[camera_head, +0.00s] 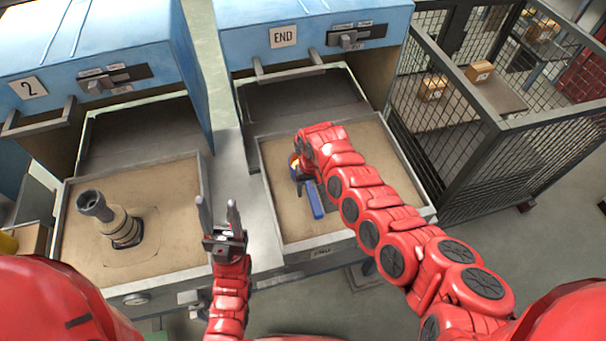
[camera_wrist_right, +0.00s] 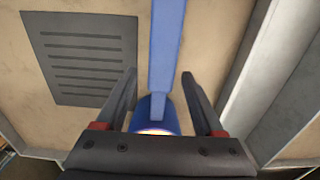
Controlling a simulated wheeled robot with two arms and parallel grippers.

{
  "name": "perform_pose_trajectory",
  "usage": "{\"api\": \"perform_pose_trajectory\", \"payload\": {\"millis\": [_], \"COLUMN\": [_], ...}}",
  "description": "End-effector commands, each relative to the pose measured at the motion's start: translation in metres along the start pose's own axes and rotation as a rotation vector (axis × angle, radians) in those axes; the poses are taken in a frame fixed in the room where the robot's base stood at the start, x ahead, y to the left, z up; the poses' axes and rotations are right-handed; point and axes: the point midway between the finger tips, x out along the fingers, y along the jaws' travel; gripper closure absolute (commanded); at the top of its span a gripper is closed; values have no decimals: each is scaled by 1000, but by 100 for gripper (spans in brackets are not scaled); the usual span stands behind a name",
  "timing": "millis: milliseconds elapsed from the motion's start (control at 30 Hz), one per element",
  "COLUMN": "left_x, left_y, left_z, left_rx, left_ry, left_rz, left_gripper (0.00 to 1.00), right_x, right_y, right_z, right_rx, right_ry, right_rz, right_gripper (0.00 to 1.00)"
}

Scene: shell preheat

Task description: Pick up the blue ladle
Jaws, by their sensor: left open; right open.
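The blue ladle (camera_head: 315,200) lies in the open right-hand drawer tray, under the END unit. Its blue handle sticks out below my right forearm, and an orange glow shows at its bowl end. In the right wrist view the ladle's handle (camera_wrist_right: 166,50) runs up between the fingers, with its glowing bowl close to the palm. My right gripper (camera_wrist_right: 160,95) is open, one finger on each side of the ladle, with gaps visible. My left gripper (camera_head: 218,208) is open and empty, near the gap between the two drawers.
A left drawer (camera_head: 160,180) holds a grey stepped metal piece (camera_head: 115,220). The right drawer tray (camera_head: 275,155) has raised rims, and the wrist view shows a grey slotted plate (camera_wrist_right: 85,58) there. Blue cabinets stand behind; a wire mesh cage (camera_head: 470,150) stands at right.

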Motion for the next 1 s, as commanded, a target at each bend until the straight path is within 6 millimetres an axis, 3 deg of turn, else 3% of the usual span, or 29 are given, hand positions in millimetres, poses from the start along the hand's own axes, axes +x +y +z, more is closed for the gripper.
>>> {"api": "perform_pose_trajectory", "payload": {"millis": [333,733,1000], "left_x": [0,0,0], "left_y": [0,0,0], "left_z": [0,0,0], "left_rx": [0,0,0], "left_ry": [0,0,0], "left_rz": [0,0,0], "left_gripper": [50,50,50], "right_x": [9,9,8], "right_y": [0,0,0], "right_z": [0,0,0], "right_rx": [2,2,1], "right_ry": [0,0,1], "right_rz": [-1,0,0], "right_gripper": [30,100,100]}}
